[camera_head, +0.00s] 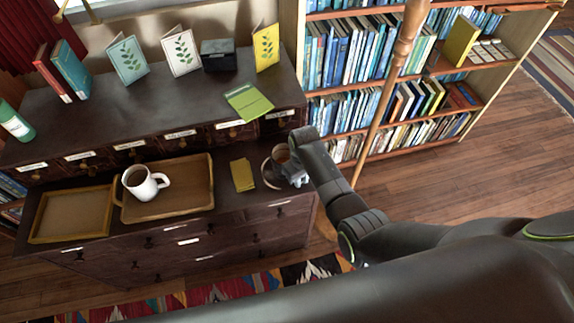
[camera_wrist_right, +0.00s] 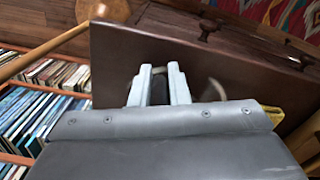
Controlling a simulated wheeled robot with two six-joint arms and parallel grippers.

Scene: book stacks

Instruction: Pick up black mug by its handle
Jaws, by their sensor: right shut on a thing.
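A dark mug (camera_head: 281,154) with a brown inside stands at the right end of the lower desk top, in the head view. It is mostly hidden by my right arm and gripper, and a pale curved rim shows beside it. My right gripper (camera_head: 293,174) is at the mug's right side, shut on it. In the right wrist view the pale fingers of my right gripper (camera_wrist_right: 158,84) are close together over the dark desk top, and the part they hold is hardly visible. I cannot make out the handle. My left gripper is not in view.
A white mug (camera_head: 145,183) stands on a wooden tray (camera_head: 200,200), with an empty wooden frame tray (camera_head: 72,213) to its left. A yellow booklet (camera_head: 243,175) lies left of the dark mug. A wooden pole (camera_head: 385,98) and a bookcase (camera_head: 478,80) stand to the right.

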